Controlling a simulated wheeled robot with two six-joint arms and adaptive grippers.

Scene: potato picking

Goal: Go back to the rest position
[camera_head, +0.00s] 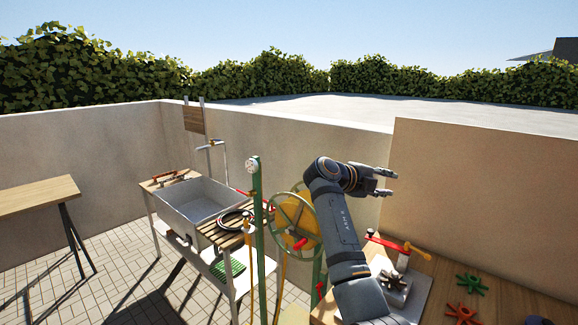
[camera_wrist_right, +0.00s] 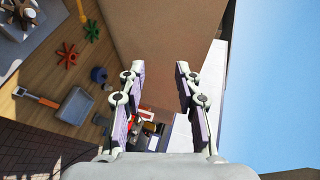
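My right arm rises from the lower right of the head view, and its gripper (camera_head: 388,182) is held in the air in front of the tan wall, pointing right. Its two fingers are apart with nothing visible between them. The right wrist view also shows this gripper (camera_wrist_right: 159,72) open and empty, with the wall and some blurred items far behind it. My left arm and left gripper are not in view.
A wooden table (camera_head: 502,302) at lower right bears a green star-shaped part (camera_head: 472,284), a red one (camera_head: 463,314) and a red-handled tool (camera_head: 385,241). A green-framed wheel (camera_head: 294,226) stands close left of my arm. A sink (camera_head: 200,204) is farther left.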

